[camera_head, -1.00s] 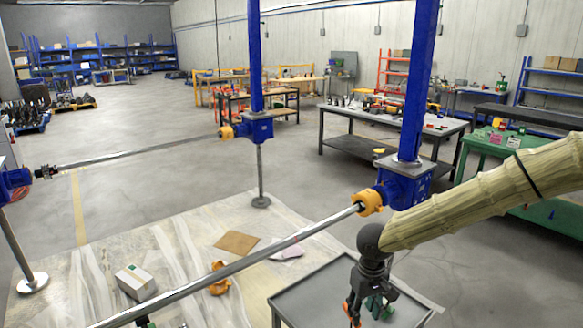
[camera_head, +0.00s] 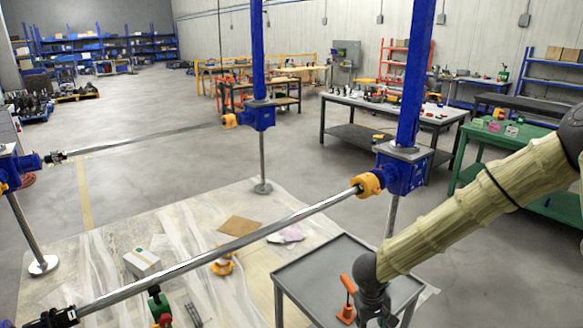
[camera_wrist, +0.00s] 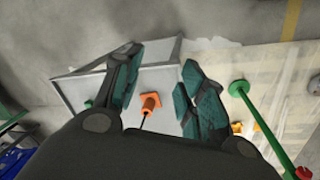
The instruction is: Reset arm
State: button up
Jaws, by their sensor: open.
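My gripper (camera_head: 376,312) is at the lower right of the head view, beside an orange tool and partly cut off by the bottom edge. In the wrist view its two teal-padded fingers (camera_wrist: 161,65) are spread apart with nothing held between them. The orange tool (camera_head: 347,298) stands on the grey metal cart (camera_head: 300,272). In the wrist view the orange tool (camera_wrist: 150,103) shows beyond the gap between the fingers, with a dark rod; I cannot tell its exact distance from them.
A blue screw jack (camera_head: 402,172) with a yellow coupling (camera_head: 368,185) stands behind the cart. A long steel shaft (camera_head: 215,253) runs from it to the lower left. A green table (camera_head: 480,160) is at the right. A box (camera_head: 142,262) lies on the floor sheet.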

jog(key=s+d+f+m+t+b, duration=0.1)
jog(key=s+d+f+t, duration=0.1)
jog(key=s+f, duration=1.25)
jog(key=s+f+g+y, duration=0.1)
jog(key=s+f, duration=0.2)
jog(key=s, duration=0.5)
jog(key=s+a+f+m+g+y+b, duration=0.1)
jog(key=s+f, duration=0.2)
jog(key=s, duration=0.5)
jog(key=shift+s+a+f, duration=0.15)
jog(key=shift+s+f, duration=0.2)
